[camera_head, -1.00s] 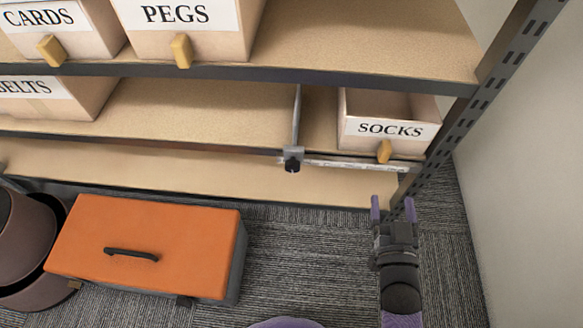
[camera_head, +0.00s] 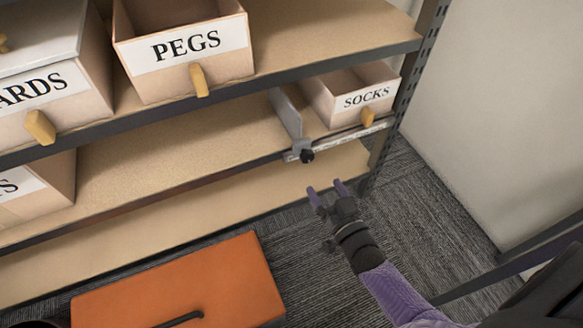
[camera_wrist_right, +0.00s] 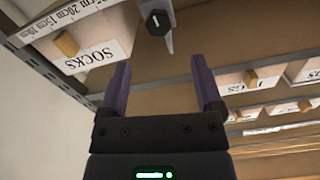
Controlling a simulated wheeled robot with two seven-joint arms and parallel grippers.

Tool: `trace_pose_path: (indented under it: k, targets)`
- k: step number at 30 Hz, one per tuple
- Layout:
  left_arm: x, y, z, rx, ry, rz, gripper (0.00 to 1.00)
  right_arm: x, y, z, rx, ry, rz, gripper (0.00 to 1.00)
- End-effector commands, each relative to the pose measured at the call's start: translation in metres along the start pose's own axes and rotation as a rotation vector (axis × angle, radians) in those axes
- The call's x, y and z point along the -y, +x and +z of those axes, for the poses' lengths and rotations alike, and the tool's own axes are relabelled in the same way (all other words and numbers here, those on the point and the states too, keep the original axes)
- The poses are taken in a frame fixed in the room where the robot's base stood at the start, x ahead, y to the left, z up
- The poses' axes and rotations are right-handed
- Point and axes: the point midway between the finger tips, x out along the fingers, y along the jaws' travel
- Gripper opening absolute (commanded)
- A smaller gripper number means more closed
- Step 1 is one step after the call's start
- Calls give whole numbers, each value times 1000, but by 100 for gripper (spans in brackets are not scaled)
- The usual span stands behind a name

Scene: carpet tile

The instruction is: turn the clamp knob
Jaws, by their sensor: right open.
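The clamp knob (camera_head: 307,156) is small and black, on a grey clamp (camera_head: 300,146) at the front edge of the middle shelf, beside the SOCKS bin. In the right wrist view the knob (camera_wrist_right: 157,22) shows near the top, face on, with a pale line on it, beyond the fingertips and slightly left of the middle between them. My right gripper (camera_head: 327,189) is open and empty, below and a little right of the knob, apart from it. Its two purple fingers (camera_wrist_right: 160,75) also show in the right wrist view. My left gripper is not in view.
A SOCKS bin (camera_head: 352,97) stands right of the divider (camera_head: 287,112). A metal ruler rail (camera_head: 350,136) runs along the shelf front. A PEGS bin (camera_head: 185,52) is on the shelf above. An orange box (camera_head: 190,290) lies on the carpet. A wall is at right.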

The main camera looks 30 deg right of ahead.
Motion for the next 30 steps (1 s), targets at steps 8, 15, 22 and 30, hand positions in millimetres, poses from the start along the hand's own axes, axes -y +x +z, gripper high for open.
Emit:
trace_pose_path:
  k: [8,15,22,30]
  targets:
    - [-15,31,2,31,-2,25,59,-1,64,7,2,-1,-1,84]
    - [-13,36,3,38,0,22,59,0,84,2,2,-1,-1,84]
    - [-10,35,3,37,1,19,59,1,84,1,1,-1,-1,73]
    - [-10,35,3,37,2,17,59,1,84,1,1,-1,-1,16]
